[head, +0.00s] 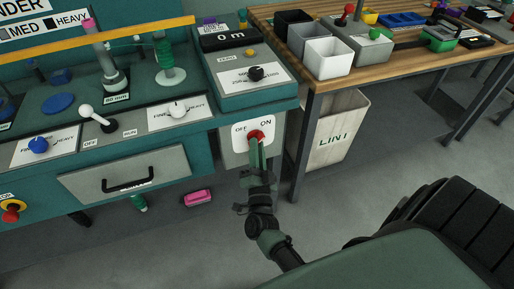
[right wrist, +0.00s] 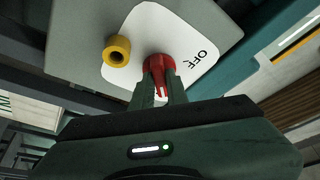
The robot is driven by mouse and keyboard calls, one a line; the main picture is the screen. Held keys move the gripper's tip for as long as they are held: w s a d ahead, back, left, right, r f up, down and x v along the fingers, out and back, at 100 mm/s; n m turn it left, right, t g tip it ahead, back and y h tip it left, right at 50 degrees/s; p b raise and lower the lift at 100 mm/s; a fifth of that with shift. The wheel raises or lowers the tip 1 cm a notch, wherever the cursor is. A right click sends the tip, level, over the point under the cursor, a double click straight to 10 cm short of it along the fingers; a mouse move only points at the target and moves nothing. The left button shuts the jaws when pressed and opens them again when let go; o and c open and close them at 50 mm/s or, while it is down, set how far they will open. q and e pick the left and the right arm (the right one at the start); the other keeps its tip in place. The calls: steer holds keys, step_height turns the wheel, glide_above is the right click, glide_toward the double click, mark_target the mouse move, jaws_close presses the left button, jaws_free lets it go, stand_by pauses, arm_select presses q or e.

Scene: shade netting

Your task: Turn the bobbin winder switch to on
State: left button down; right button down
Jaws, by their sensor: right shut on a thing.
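The bobbin winder switch is a red knob (head: 256,135) on a white plate (head: 240,139) marked OFF at left and ON at right, on the right end of the teal machine's front. In the right wrist view the red knob (right wrist: 157,66) stands out from the white plate, with OFF readable to its right. My right gripper (head: 257,150) reaches up from below and is shut on the knob. In the right wrist view its fingers (right wrist: 158,92) sit on both sides of it. Which mark the knob points to is hard to tell. My left gripper is not in view.
A yellow round part (right wrist: 117,51) sticks out beside the plate. A pale LINT bin (head: 334,130) stands under the wooden table (head: 400,62) to the right. A drawer with a black handle (head: 128,185) and a white-knobbed lever (head: 88,112) are to the left.

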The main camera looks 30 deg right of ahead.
steer(key=c, duration=1.4)
jaws_free()
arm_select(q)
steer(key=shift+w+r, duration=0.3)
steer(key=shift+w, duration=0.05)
arm_select(e)
steer(key=v, duration=0.7)
steer(key=shift+s+a+f, duration=0.15)
steer(key=shift+s+a, duration=0.05)
steer(key=shift+s, duration=0.1)
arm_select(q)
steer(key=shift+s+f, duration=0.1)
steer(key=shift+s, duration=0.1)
